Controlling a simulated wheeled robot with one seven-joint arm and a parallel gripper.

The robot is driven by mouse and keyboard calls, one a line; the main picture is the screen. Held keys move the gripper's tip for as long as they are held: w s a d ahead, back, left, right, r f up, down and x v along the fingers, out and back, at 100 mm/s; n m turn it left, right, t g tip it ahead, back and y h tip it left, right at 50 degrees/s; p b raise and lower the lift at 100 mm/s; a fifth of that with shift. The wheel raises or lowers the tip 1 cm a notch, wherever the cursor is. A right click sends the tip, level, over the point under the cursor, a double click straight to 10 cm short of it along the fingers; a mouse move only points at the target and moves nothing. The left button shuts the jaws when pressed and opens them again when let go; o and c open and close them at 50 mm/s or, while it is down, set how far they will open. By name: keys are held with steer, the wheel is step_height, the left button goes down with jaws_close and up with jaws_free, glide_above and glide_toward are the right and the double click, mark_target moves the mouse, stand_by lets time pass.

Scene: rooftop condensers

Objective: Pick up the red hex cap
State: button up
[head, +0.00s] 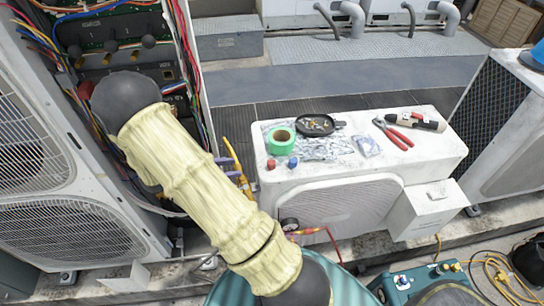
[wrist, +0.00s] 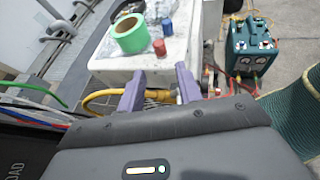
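The red hex cap (head: 271,164) stands near the front left corner of the white condenser top (head: 440,155). In the wrist view the red hex cap (wrist: 159,47) is beyond the fingers, roughly in line with the space between them. A blue cap (head: 293,162) stands just to its right; in the wrist view the blue cap (wrist: 167,25) is behind it. My gripper (head: 236,170) is left of the condenser's edge, apart from the cap. In the wrist view my gripper (wrist: 159,86) has its two purple fingers spread, with nothing held between them.
A green tape roll (head: 281,140) is close behind the caps. A black dish (head: 318,125) of small parts, red-handled pliers (head: 393,134) and a tool (head: 415,120) lie farther back and right. An open wired cabinet (head: 125,45) stands left. A yellow hose (wrist: 97,99) runs by the fingers.

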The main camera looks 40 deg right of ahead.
mark_target(271, 162)
steer(key=shift+f, duration=0.1)
steer(key=x, duration=1.2)
steer(key=shift+f+p, duration=0.1)
steer(key=shift+p, duration=0.25)
steer(key=shift+d, duration=0.1)
steer(key=p+x, duration=0.1)
steer(key=x, duration=0.4)
steer(key=shift+w+d, duration=0.1)
steer(key=shift+w, duration=0.05)
steer(key=shift+c, duration=0.2)
jaws_close()
